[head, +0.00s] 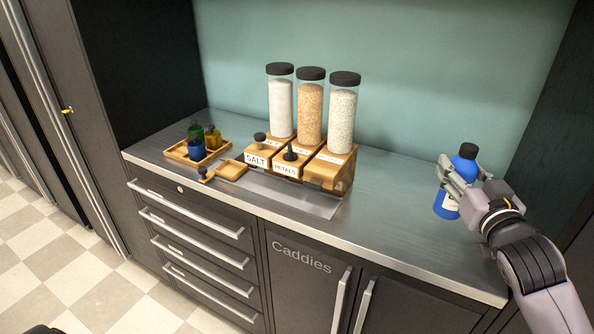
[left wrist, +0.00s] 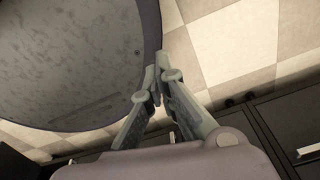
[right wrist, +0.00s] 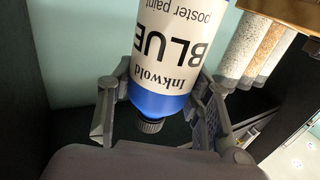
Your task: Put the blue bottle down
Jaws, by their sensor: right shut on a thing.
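The blue bottle (head: 466,160) with a dark cap is at the right end of the counter (head: 400,215). My right gripper (head: 456,180) is shut around its middle, hiding part of it. It looks about upright; I cannot tell whether its base touches the counter. In the right wrist view the blue bottle (right wrist: 170,65) shows upside down, its white label reading "BLUE poster paint", between the fingers of my right gripper (right wrist: 163,108). My left gripper (left wrist: 155,85) is shut and empty in the left wrist view, over the tiled floor, away from the counter.
Three tall dispensers (head: 310,115) with dark lids stand on wooden bases at mid-counter. A wooden tray (head: 178,153) with small bottles is at the left. The counter between the dispensers and the blue bottle is clear. A dark side wall (head: 545,140) closes the right end.

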